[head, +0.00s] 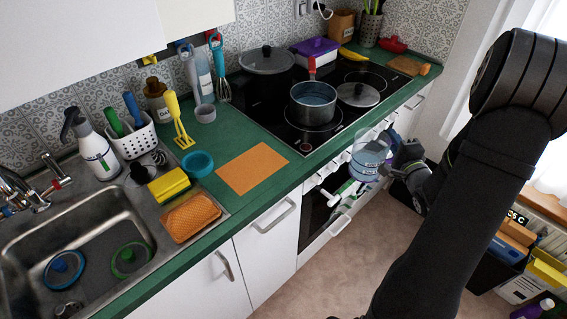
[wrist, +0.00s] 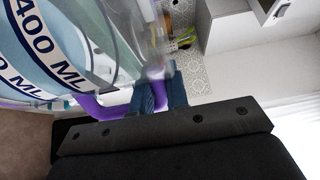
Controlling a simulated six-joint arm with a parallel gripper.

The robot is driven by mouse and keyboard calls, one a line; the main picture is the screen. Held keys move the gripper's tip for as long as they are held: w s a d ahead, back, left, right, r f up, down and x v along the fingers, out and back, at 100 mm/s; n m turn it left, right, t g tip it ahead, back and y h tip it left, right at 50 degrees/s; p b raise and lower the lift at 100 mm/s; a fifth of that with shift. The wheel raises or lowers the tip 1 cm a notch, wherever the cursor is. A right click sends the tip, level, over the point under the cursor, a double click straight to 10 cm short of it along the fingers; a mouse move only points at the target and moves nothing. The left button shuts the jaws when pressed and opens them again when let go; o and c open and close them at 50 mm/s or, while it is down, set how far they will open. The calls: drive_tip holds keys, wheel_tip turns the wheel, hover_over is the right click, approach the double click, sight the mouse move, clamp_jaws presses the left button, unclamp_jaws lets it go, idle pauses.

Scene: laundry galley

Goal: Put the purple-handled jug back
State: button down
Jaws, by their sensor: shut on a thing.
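The clear measuring jug (head: 368,158) is held in the air in front of the stove's front edge, right of the orange mat. In the wrist view the jug (wrist: 62,45) fills the upper left, with "400 ML" printed in blue and a bluish tint inside. Its purple handle (wrist: 92,108) shows there between the jug and my gripper (wrist: 162,96). My gripper (head: 389,167), also in the head view, is shut on the handle. The jug looks roughly upright in the head view. Its base is hard to make out against the oven front.
A flat orange mat (head: 253,167) lies bare on the green counter (head: 225,205). A teal bowl (head: 198,164), yellow sponge (head: 169,185) and sink (head: 75,235) are at left.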

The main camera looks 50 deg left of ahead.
drive_tip(key=s+a+r+n+g+y, duration=0.1)
drive_tip(key=s+a+r+n+g, duration=0.2)
drive_tip(key=s+a+r+g, duration=0.35)
drive_tip(key=s+a+r+n+g+y, duration=0.2)
drive_tip(key=s+a+r+n+g, duration=0.2)
drive_tip(key=s+a+r, duration=0.5)
drive_tip(key=s+a+f, duration=0.7)
drive_tip(key=a+f, duration=0.4)
drive_tip(key=f, duration=0.2)
drive_tip(key=shift+s+a, duration=0.15)
drive_tip(key=shift+a, duration=0.2)
drive_tip(key=shift+f, duration=0.2)
drive_tip(key=c, duration=1.4)
unclamp_jaws()
drive_tip(key=d, duration=1.2)
drive_tip(key=shift+w+r, duration=0.15)
drive_tip(key=shift+w, duration=0.1)
